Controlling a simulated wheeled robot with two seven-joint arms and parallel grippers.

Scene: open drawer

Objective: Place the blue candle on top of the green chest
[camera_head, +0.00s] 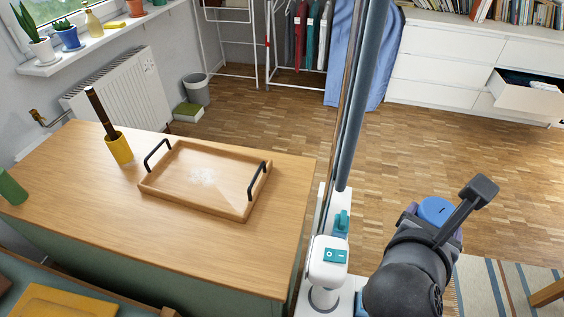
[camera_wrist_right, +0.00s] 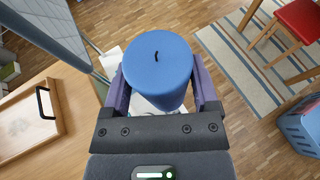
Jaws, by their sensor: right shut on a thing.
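The blue candle (camera_wrist_right: 157,68) is a thick cylinder with a dark wick. In the right wrist view it sits between the two fingers of my right gripper (camera_wrist_right: 163,90), which is shut on it. In the head view the candle's top (camera_head: 437,210) shows past my right gripper (camera_head: 440,222), at the lower right, over the floor and to the right of the chest. The green chest (camera_head: 225,220) has a wooden top and a green side, and stands at the left. My left gripper is not in view.
On the chest top are a wooden tray (camera_head: 152,186) with black handles, a yellow cup (camera_head: 119,149) holding a dark stick, and a green cylinder (camera_head: 11,187) at the left edge. Bare top lies in front of the tray. A red stool (camera_wrist_right: 300,18) stands right of me.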

